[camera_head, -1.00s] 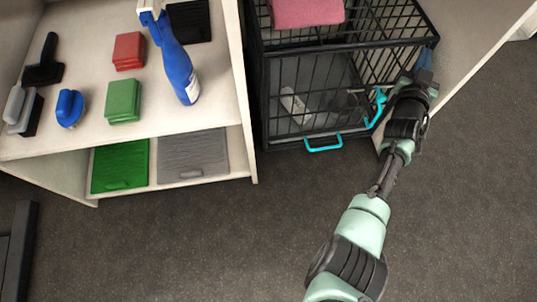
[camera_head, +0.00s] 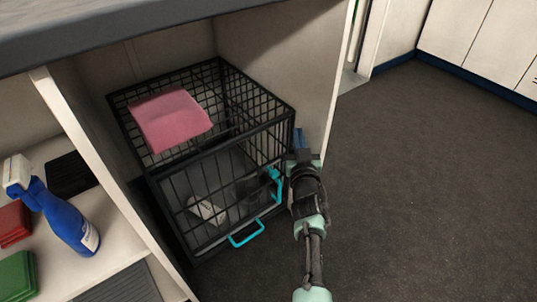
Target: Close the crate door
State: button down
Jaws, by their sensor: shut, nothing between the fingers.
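The crate (camera_head: 226,82) is a black wire cage standing in a bay under the counter. Its barred front door (camera_head: 180,197) lies across the front and looks about flush with the frame; I cannot tell whether a small gap is left. A cyan handle (camera_head: 276,184) sits at the door's right side. A second cyan handle (camera_head: 246,234) sticks out low at the front. My gripper (camera_head: 301,143) is shut and empty, with blue fingertips, just right of the crate's front right edge. I cannot tell whether it touches the crate.
A pink towel (camera_head: 170,118) lies on the crate top. A pale object (camera_head: 207,211) shows inside. A blue spray bottle (camera_head: 66,217) stands on the left shelf. A bay wall (camera_head: 285,60) is behind the gripper. The dark floor (camera_head: 430,190) to the right is clear.

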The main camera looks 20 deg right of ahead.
jog(key=s+d+p, duration=0.2)
jog(key=s+p, duration=0.4)
jog(key=s, duration=0.4)
jog(key=shift+d, duration=0.25)
